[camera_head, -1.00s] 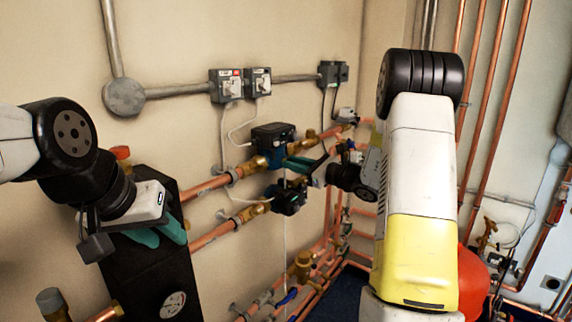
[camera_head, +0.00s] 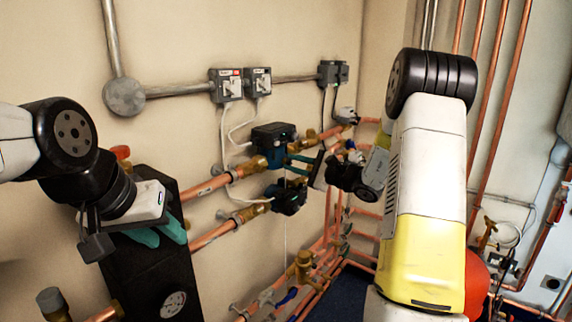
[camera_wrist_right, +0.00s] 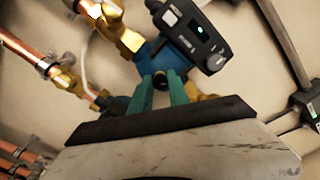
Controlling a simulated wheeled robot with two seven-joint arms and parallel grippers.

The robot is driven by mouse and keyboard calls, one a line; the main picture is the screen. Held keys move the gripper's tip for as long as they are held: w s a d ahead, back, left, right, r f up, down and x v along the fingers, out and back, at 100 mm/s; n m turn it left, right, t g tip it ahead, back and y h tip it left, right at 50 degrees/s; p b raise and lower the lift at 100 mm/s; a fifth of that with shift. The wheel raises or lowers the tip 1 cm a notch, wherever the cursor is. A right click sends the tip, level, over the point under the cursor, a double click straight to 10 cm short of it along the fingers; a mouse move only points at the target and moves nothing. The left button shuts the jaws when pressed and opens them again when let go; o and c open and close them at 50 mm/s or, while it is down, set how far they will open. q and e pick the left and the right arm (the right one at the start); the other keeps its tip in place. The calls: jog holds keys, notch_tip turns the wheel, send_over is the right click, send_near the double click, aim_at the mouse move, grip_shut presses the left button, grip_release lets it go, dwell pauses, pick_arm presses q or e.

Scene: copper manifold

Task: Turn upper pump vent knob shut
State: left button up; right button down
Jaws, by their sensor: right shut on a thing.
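The upper pump (camera_head: 272,137), with a black head and a blue body, sits on the upper copper pipe in the head view. It also shows in the right wrist view (camera_wrist_right: 190,34). My right gripper (camera_head: 298,163) reaches it from the right. In the right wrist view its green fingers (camera_wrist_right: 161,90) are shut on a small dark vent knob (camera_wrist_right: 160,80) at the pump's blue body. The fingers partly hide the knob, and its turn angle cannot be read. My left gripper (camera_head: 158,235) hangs at the left, away from the pumps; its finger gap is unclear.
A lower pump (camera_head: 287,197) sits just below, on another copper pipe. A black panel with a gauge (camera_head: 173,304) stands beneath my left gripper. Grey switch boxes (camera_head: 240,84) and cables are on the wall above. Vertical copper pipes (camera_head: 492,90) run at the right.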

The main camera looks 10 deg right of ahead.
jog(key=n, duration=0.4)
jog(key=shift+n, duration=0.3)
jog(key=shift+f+n, duration=0.15)
jog(key=shift+n, duration=2.45)
jog(key=c, duration=1.3)
grip_release()
jog(key=shift+o, duration=0.2)
jog(key=v, duration=0.7)
jog(key=shift+s+d, duration=0.3)
jog(key=shift+s, duration=0.05)
